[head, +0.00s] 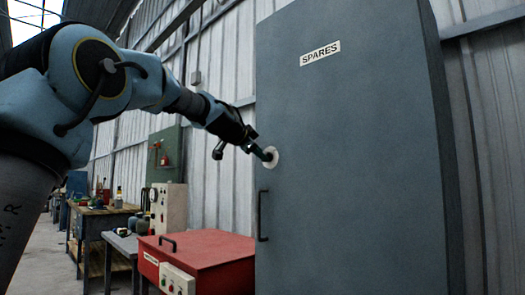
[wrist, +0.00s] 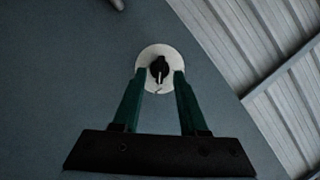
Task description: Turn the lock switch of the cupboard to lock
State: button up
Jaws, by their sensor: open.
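The grey cupboard (head: 350,150) stands upright with a "SPARES" label, its door shut. Its lock switch (wrist: 159,69) is a small black knob with a light pointer mark on a round white plate (wrist: 151,57). In the head view the white plate (head: 272,157) shows near the door's left edge, the knob hidden by my gripper. My gripper (head: 267,153) is at the plate. In the wrist view my gripper (wrist: 160,76) is open, its two green fingers on either side of the knob. I cannot tell whether they touch it.
A black door handle (head: 262,215) is below the switch. A red box (head: 205,258) with a black handle stands left of the cupboard, low down. Workbenches (head: 100,222) stand further back along the corrugated wall. The space in front of the cupboard door looks clear.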

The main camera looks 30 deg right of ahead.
jog(key=shift+x, duration=1.05)
grip_shut()
